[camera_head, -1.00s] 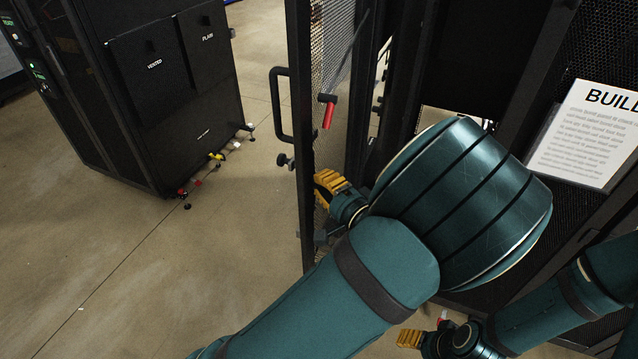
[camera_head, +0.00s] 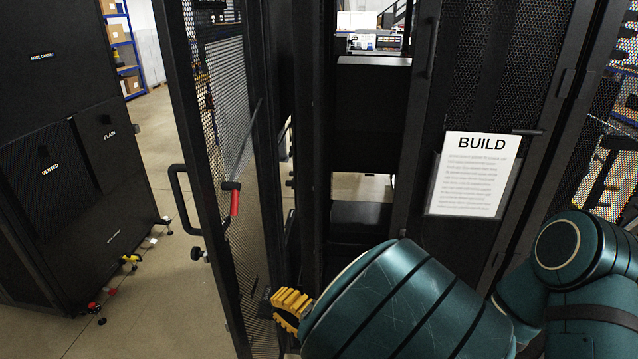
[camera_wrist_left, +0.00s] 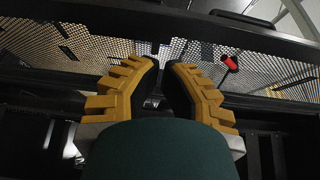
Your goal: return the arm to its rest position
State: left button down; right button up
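My left gripper (camera_head: 290,302) has ribbed yellow fingers and shows low in the head view, partly hidden behind a large teal link of my left arm (camera_head: 410,305). It is just right of the open mesh door (camera_head: 228,110). In the left wrist view the gripper (camera_wrist_left: 162,66) has its two fingertips a little apart, with nothing seen between them. A teal part of mine covers the bottom middle there. My right arm (camera_head: 580,260) shows at the lower right of the head view; its gripper is out of view.
The door has a black handle (camera_head: 178,200) and a red-tipped lever (camera_head: 234,202). A rack panel with a BUILD sheet (camera_head: 473,174) is to the right. Dark cabinets labelled VENTED and PLAIN (camera_head: 108,135) stand at left. Open floor (camera_head: 165,310) lies between them and the door.

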pick_arm(q)
jog(key=s+a+f+g+h, duration=0.3)
jog(key=s+f+g, duration=0.2)
jog(key=f, duration=0.4)
jog(key=s+a+f+g+h, duration=0.3)
jog(key=s+f+g, duration=0.2)
jog(key=f, duration=0.4)
jog(key=s+d+f+n+g+h, duration=0.2)
jog(key=s+d+f+n+h, duration=0.2)
jog(key=s+d+f+h, duration=0.45)
jog(key=w+a+n+t+h, duration=0.2)
jog(key=w+n+t+h, duration=0.2)
jog(key=w, duration=0.5)
jog(key=shift+a+r+t+h, duration=0.15)
jog(key=shift+a+t+h, duration=0.1)
jog(key=shift+t+h, duration=0.15)
